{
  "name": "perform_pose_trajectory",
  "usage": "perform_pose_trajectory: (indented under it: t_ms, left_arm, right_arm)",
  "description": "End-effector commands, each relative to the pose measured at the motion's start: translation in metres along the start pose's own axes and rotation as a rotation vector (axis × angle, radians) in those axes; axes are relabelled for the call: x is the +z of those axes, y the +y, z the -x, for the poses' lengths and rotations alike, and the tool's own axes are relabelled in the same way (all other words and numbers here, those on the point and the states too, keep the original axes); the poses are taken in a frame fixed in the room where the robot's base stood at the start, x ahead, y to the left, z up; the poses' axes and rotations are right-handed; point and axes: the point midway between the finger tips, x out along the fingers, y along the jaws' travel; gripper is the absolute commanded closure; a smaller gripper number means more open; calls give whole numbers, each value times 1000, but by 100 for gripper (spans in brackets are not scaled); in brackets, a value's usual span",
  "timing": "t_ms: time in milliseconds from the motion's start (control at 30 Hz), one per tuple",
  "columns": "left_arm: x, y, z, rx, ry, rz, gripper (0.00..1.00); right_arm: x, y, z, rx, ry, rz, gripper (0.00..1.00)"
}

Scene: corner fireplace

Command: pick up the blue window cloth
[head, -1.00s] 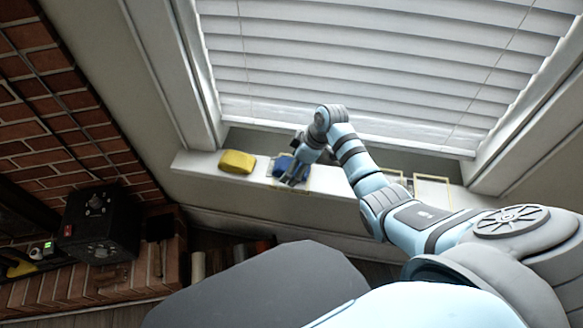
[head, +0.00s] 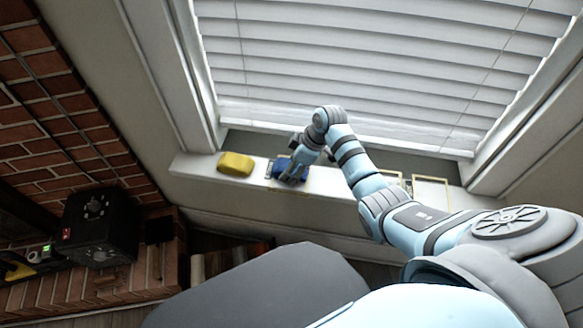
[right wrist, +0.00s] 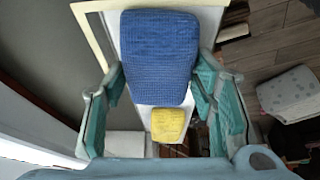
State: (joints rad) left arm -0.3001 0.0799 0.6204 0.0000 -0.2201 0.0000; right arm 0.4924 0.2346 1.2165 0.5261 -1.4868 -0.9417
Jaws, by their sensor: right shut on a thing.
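The blue window cloth (head: 289,169) is a folded, textured blue pad on the white windowsill (head: 330,182). In the right wrist view the cloth (right wrist: 160,55) lies between the two fingers. My right gripper (head: 291,172) is over the cloth at the sill, and its fingers (right wrist: 160,88) are shut on the cloth's sides. In the head view my gripper covers part of the cloth. I cannot tell whether the cloth is clear of the sill. My left gripper is not in view.
A yellow sponge-like block (head: 236,164) lies on the sill to the left of the cloth; it also shows in the right wrist view (right wrist: 168,124). Thin pale frames (head: 431,191) lie on the sill to the right. White blinds (head: 360,70) hang behind. A black box (head: 98,225) stands by the brick fireplace.

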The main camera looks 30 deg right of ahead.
Motion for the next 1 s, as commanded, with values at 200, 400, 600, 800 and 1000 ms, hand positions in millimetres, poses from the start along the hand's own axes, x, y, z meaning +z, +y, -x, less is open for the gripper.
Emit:
perform_pose_trajectory:
  t_ms: [200,400,600,800,1000]
  left_arm:
    - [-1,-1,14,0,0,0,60]
    - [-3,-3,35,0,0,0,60]
    - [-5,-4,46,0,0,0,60]
    - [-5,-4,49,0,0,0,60]
    - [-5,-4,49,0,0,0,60]
  right_arm:
    - [-16,2,37,5,2,2,72]
    - [-45,2,107,6,4,3,72]
    - [-68,1,163,4,2,1,72]
    - [-77,0,186,0,1,0,72]
    - [-77,0,187,0,1,0,72]
